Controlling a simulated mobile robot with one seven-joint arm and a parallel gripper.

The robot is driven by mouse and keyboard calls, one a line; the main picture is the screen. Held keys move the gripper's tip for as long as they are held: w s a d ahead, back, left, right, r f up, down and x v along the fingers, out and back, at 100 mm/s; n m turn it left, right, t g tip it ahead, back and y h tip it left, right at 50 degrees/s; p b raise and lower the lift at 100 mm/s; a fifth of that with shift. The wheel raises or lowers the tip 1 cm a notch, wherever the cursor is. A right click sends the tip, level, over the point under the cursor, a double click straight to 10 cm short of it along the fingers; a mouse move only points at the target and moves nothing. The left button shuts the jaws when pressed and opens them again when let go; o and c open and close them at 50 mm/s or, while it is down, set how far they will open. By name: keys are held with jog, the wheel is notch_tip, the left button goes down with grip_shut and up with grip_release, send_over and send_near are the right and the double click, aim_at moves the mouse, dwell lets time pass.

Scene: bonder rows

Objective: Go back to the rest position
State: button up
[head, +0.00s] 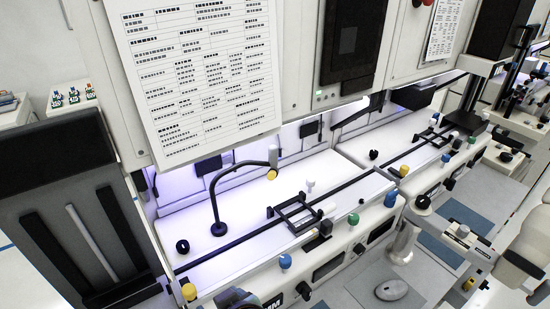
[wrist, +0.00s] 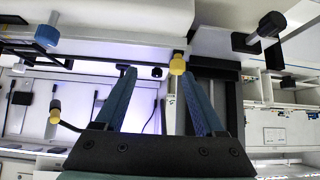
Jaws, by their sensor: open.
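My gripper (wrist: 158,72) shows in the wrist view as two blue fingers spread apart on a dark mount. Nothing is held between them. A yellow knob (wrist: 178,64) appears close to the right fingertip; I cannot tell whether they touch. In the head view my gripper is not clearly made out; a bluish and dark part at the bottom edge is too cut off to identify.
A lit bonder worktop (head: 250,208) carries a black gooseneck (head: 216,205) and a black frame (head: 293,214). Coloured knobs line its front, including a green one (head: 353,219). A mouse (head: 391,290) lies on the front desk. A printed sheet (head: 200,70) hangs above.

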jog(key=w+d+r+m+t+h+b, duration=0.1)
jog(key=w+d+r+t, duration=0.15)
jog(key=r, duration=0.55)
jog(key=w+d+r+m+t, duration=0.1)
jog(key=w+r+t, duration=0.25)
jog(key=r, duration=0.45)
jog(key=w+d+r+m+t+h+b, duration=0.1)
jog(key=w+d+r+t, duration=0.15)
jog(key=r, duration=0.55)
jog(key=s+d+r+m+t+h+b, duration=0.1)
jog(key=s+r+t, duration=0.5)
jog(key=r, duration=0.7)
jog(key=s+d+r+m+t+h+b, duration=0.1)
jog(key=s+r+t, duration=0.4)
jog(key=r, duration=0.8)
jog(key=s+d+m+h, duration=0.1)
jog(key=s+d+m, duration=0.1)
jog(key=shift+s+r+t, duration=0.35)
jog(key=shift+d, duration=0.1)
